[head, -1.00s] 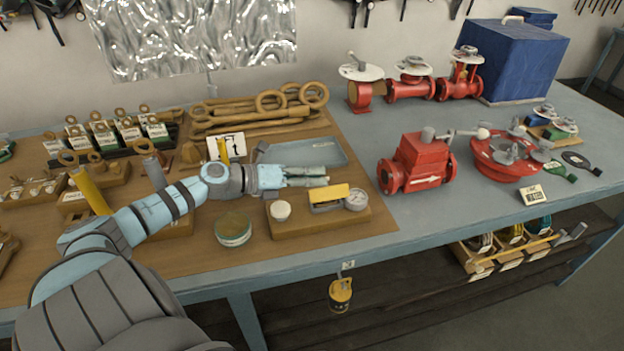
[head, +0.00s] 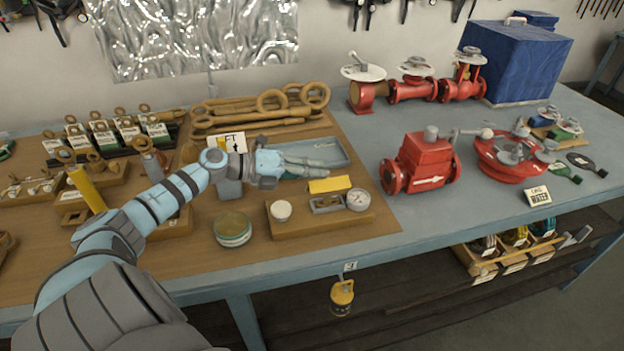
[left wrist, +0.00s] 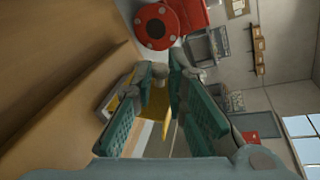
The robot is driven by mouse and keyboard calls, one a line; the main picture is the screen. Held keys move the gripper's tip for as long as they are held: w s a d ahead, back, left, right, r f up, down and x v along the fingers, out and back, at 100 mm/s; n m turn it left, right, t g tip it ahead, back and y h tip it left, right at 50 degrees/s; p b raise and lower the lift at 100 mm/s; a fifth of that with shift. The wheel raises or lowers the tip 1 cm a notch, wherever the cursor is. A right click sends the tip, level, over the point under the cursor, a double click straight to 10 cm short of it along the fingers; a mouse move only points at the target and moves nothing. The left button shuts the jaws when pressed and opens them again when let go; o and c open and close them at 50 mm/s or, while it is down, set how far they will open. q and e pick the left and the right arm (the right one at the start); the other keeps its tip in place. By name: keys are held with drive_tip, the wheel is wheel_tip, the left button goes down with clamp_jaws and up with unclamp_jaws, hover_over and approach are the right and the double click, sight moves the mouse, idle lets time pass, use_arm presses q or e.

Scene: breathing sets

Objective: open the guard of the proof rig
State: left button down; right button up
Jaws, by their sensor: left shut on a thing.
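The proof rig is a wooden block (head: 300,228) at the front of the brown board. It carries a white knob (head: 281,210), a grey-framed opening (head: 326,203), a round gauge (head: 358,200) and a yellow guard (head: 330,184). The guard stands raised behind the opening, which shows uncovered. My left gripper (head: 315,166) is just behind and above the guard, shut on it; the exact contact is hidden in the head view. In the left wrist view, the yellow guard (left wrist: 158,106) shows between the fingers (left wrist: 167,75). My right gripper is not in view.
A grey-blue tray (head: 335,152) lies right behind the gripper. A round tin (head: 233,228) stands left of the rig. A red valve (head: 422,163) stands to the right, with bare bench between. A yellow post (head: 88,190) rises near my left forearm.

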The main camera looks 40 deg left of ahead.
use_arm(q)
drive_tip(key=shift+w+a+f+n+g+h+b, duration=0.3)
drive_tip(key=shift+w+a+n+h+b, duration=0.2)
drive_tip(key=shift+n+b, duration=0.55)
drive_tip(key=shift+w+a+f+n+b, duration=0.15)
drive_tip(key=shift+a+n+b, duration=0.2)
drive_tip(key=shift+n, duration=0.3)
drive_tip(key=shift+h, duration=0.3)
drive_tip(key=c, duration=1.8)
unclamp_jaws()
drive_tip(key=shift+d+f, duration=0.1)
drive_tip(key=o, duration=0.3)
drive_tip(key=shift+w+d, duration=0.1)
drive_tip(key=shift+w, duration=0.3)
